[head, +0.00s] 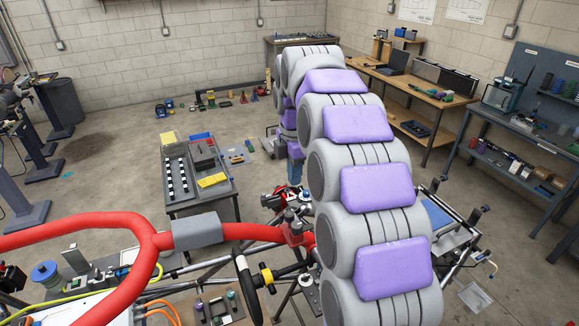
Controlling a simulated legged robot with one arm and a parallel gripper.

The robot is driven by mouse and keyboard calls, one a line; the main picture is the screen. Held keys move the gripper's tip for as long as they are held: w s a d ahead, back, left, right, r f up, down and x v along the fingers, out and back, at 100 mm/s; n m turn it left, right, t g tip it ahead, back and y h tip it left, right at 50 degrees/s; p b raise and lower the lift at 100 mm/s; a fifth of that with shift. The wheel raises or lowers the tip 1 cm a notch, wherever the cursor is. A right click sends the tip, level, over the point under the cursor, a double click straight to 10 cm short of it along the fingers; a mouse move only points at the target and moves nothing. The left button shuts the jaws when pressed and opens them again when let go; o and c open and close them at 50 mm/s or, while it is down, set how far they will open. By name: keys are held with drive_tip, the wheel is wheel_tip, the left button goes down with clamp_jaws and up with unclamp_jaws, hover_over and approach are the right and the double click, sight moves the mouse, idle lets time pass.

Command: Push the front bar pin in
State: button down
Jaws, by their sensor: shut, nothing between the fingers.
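The red tube chassis (100,224) crosses the lower left. Its front bar (240,231) runs right, with a grey pad around it, to a red clamp-like fitting (292,236). A small dark knob (291,215) stands on top of this fitting; it may be the pin, but its depth cannot be told. My gripper (295,180) shows small at the far, downward end of my arm, above and beyond the fitting in the picture. It looks narrow, shut and empty. My arm links hide part of it and the area right of the fitting.
A black steering wheel (248,289) and metal tubes lie below the bar. A grey tool cart (205,205) stands beyond it. Workbenches (415,92) line the right wall. Small tools lie on the floor at the back. Open concrete floor is at the left.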

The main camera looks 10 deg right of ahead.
drive_tip(key=p, duration=0.1)
hover_over(287, 213)
drive_tip(key=f, duration=0.7)
drive_tip(key=shift+s+a+f, duration=0.1)
drive_tip(key=shift+s+a, duration=0.05)
drive_tip(key=shift+a, duration=0.1)
drive_tip(key=shift+d+f+p, duration=0.2)
drive_tip(key=shift+d+f, duration=0.1)
drive_tip(key=shift+f, duration=0.35)
drive_tip(key=shift+d+f+p, duration=0.15)
drive_tip(key=shift+d+f, duration=0.15)
drive_tip(key=shift+f, duration=0.3)
drive_tip(key=shift+d+f, duration=0.25)
drive_tip(key=shift+d, duration=0.2)
drive_tip(key=shift+a, duration=0.4)
drive_tip(key=shift+a+f, duration=0.15)
drive_tip(key=shift+a, duration=0.1)
drive_tip(key=f, duration=0.1)
drive_tip(key=f+b, duration=0.1)
drive_tip(key=f, duration=0.1)
drive_tip(key=shift+a+f+b, duration=0.2)
drive_tip(key=shift+f+b, duration=0.1)
drive_tip(key=shift+s+d+f, duration=0.1)
drive_tip(key=shift+s+d, duration=0.05)
drive_tip(key=shift+d, duration=0.05)
